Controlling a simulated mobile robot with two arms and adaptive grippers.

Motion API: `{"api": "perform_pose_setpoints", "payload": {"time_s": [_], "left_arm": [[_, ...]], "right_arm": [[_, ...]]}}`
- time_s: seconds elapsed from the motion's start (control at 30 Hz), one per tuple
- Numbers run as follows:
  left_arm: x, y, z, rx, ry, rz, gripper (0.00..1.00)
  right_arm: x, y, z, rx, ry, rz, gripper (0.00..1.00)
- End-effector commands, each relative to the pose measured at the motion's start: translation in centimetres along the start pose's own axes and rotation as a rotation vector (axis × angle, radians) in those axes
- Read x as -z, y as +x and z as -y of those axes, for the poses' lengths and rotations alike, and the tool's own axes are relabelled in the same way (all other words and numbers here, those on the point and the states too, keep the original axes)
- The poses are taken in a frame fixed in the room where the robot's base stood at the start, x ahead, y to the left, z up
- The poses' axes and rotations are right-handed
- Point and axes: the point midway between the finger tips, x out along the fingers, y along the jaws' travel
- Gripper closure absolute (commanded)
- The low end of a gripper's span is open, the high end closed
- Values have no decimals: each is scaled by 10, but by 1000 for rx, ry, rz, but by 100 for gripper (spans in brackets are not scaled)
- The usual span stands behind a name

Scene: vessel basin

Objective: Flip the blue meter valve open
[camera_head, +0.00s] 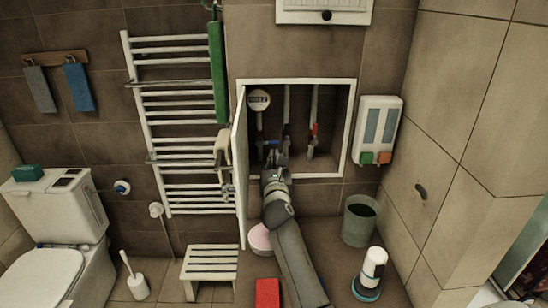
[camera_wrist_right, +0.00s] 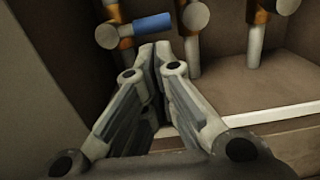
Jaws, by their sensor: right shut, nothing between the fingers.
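The blue meter valve handle (camera_wrist_right: 150,25) sticks out sideways from a grey and copper pipe fitting in the right wrist view, lying nearly level across the picture. In the head view it is a small blue spot (camera_head: 272,143) inside the open wall recess, below the round white meter (camera_head: 259,100). My right gripper (camera_wrist_right: 158,48) is shut and empty, its fingertips just below the blue handle in the wrist view. I cannot tell whether they touch it. In the head view my right gripper (camera_head: 273,160) reaches into the recess and partly hides the lower pipes. My left gripper is out of view.
The recess has a white frame (camera_head: 352,125), with its door (camera_head: 241,170) open at the left. A pipe with a red handle (camera_head: 314,130) stands to the right. A towel radiator (camera_head: 180,110), dispenser (camera_head: 377,130), bin (camera_head: 359,220) and stool (camera_head: 210,264) stand around.

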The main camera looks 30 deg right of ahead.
Motion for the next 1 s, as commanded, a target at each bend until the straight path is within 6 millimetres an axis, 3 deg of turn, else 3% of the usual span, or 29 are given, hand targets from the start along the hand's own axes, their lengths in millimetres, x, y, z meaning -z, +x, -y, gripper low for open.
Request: {"api": "perform_pose_setpoints", "payload": {"time_s": [0.23,0.6,1.0], "left_arm": [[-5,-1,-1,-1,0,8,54],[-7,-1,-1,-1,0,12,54],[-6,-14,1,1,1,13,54]], "right_arm": [[0,14,0,0,1,0,100],[0,15,0,-1,-1,-1,100],[-4,15,2,-4,-68,0,100]]}}
